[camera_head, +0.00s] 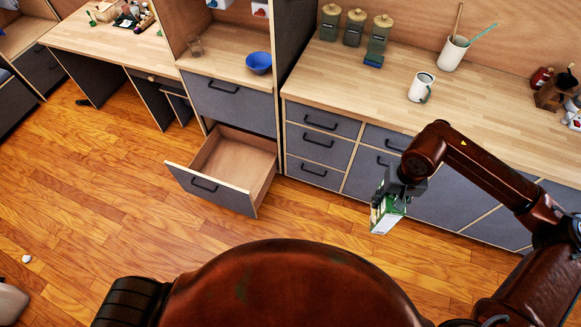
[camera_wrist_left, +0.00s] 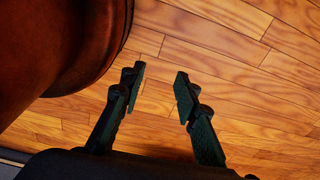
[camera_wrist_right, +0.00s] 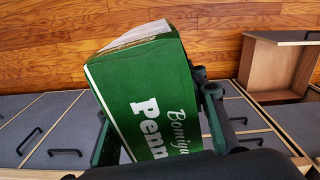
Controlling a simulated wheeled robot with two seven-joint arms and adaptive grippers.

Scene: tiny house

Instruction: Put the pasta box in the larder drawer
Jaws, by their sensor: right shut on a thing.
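The pasta box is a green box with white lettering; in the right wrist view the pasta box (camera_wrist_right: 148,92) fills the middle, tilted. My right gripper (camera_head: 394,192) is shut on it, and holds it above the floor in front of the counter drawers. The larder drawer (camera_head: 228,172) is pulled open, low at the centre left of the head view, and looks empty. It also shows at the upper right of the right wrist view (camera_wrist_right: 272,68). The box is apart from the drawer, to its right. My left gripper (camera_wrist_left: 160,85) is open and empty above the floor; the head view does not show it.
A shut drawer (camera_head: 232,103) is above the open one, under a shelf with a blue bowl (camera_head: 259,63) and a glass (camera_head: 195,47). The counter (camera_head: 330,80) carries jars and mugs. The wood floor (camera_head: 110,190) left of the drawer is clear.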

